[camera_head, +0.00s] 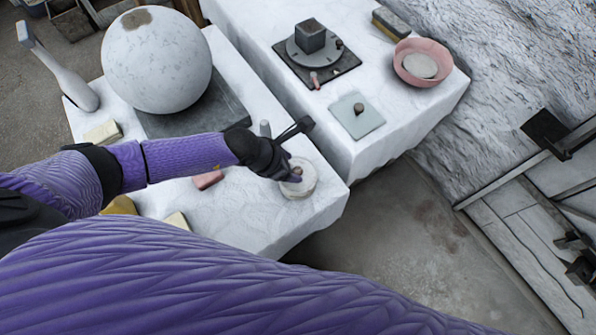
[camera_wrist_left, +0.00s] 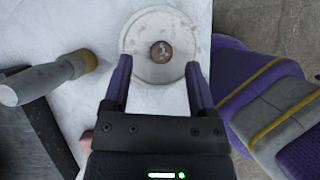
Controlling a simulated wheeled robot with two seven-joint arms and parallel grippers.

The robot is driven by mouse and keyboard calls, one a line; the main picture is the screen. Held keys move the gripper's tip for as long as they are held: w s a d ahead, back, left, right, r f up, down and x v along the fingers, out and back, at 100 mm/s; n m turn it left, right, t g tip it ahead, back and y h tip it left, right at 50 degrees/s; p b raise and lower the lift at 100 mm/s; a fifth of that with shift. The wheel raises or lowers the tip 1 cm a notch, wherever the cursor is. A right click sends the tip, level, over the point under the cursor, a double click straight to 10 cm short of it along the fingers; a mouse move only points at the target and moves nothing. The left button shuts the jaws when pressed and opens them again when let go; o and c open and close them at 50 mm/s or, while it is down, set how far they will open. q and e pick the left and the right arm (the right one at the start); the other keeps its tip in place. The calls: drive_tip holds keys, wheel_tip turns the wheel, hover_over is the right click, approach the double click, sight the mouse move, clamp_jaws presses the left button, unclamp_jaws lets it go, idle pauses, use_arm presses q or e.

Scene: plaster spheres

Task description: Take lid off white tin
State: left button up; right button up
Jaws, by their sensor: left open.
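The white tin (camera_head: 299,196) stands near the right corner of the nearer white-covered table. Its round pale lid (camera_head: 308,180) is on it, with a small brown knob (camera_wrist_left: 161,52) in the middle. My left gripper (camera_head: 290,174) is open at the tin, partly covering it in the head view. In the left wrist view my left gripper (camera_wrist_left: 159,64) has one finger on each side of the lid's near part, with the knob just ahead, between the finger lines. Nothing is held. My right gripper is not in view.
A large plaster sphere (camera_head: 157,60), a pink block (camera_head: 207,180) and yellow blocks share the table. Across a gap, another table (camera_head: 390,130) holds a pink bowl (camera_head: 422,62) and a turntable (camera_head: 311,48).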

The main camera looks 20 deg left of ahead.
sight(297, 171)
use_arm(q)
drive_tip(key=x, duration=0.1)
drive_tip(key=b+x, duration=0.1)
drive_tip(key=shift+s+d+f, duration=0.1)
drive_tip(key=shift+f, duration=0.35)
drive_tip(key=shift+d+f, duration=0.1)
drive_tip(key=shift+f, duration=0.05)
drive_tip(key=shift+r, duration=0.2)
drive_tip(key=shift+c, duration=0.3)
drive_tip(key=c, duration=0.5)
clamp_jaws()
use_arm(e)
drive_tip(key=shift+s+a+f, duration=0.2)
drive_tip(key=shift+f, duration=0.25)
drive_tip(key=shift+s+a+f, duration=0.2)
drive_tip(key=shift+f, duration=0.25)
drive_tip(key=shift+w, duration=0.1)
